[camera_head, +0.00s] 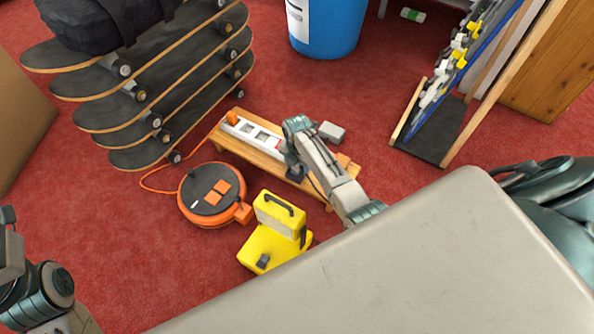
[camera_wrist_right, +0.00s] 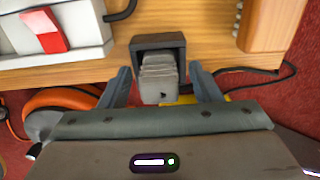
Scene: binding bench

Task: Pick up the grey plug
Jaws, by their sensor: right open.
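The grey plug (camera_wrist_right: 158,80) shows in the right wrist view as a ridged light-grey piece. It sits at the mouth of a dark grey box-shaped holder (camera_wrist_right: 177,42) on the front edge of the wooden bench (camera_wrist_right: 215,22). My right gripper (camera_wrist_right: 160,88) is open, with one finger on each side of the plug and a gap on both sides. In the head view my right gripper (camera_head: 293,170) reaches down at the bench and hides most of this spot. Of my left arm only a part shows at the left edge; its jaws cannot be made out.
A white power strip (camera_head: 252,136) with a red switch lies on the bench. An orange cable reel (camera_head: 208,192) and a yellow case (camera_head: 275,235) stand on the red carpet in front. A small grey box (camera_head: 332,131) lies behind the bench. A skateboard rack (camera_head: 150,85) stands left.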

